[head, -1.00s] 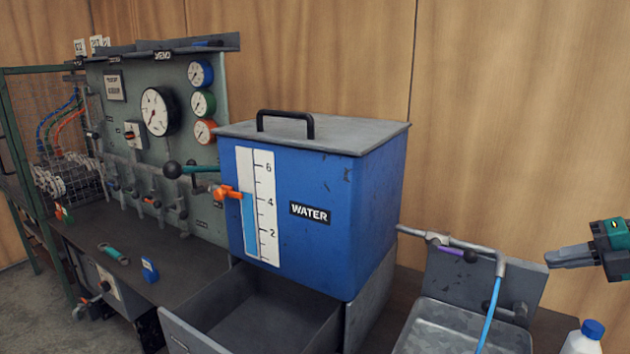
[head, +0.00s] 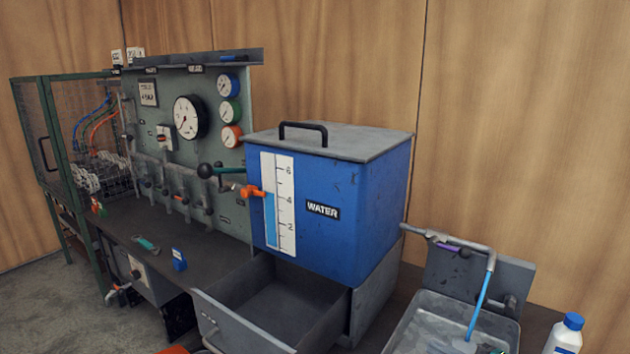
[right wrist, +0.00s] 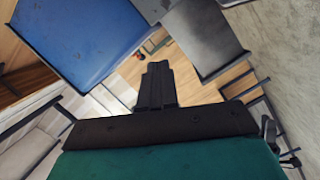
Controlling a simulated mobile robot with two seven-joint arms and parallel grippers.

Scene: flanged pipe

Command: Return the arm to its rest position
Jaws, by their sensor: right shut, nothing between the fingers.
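My right gripper shows in the right wrist view (right wrist: 157,85), its dark fingers closed together with nothing between them. In the head view only a small bit of what looks like it shows at the bottom edge, in front of the metal sink tray. In the wrist view the blue water tank (right wrist: 90,40) lies beyond the fingers to the upper left. In the head view the tank (head: 335,205) stands upright with its grey lid on. My left gripper is in neither view.
A grey open drawer (head: 240,328) juts out below the tank. The sink tray (head: 405,325) with a blue hose (head: 480,305) is at the lower right, near a white bottle (head: 566,335). The gauge panel (head: 215,185) and a wire cage (head: 55,150) stand left.

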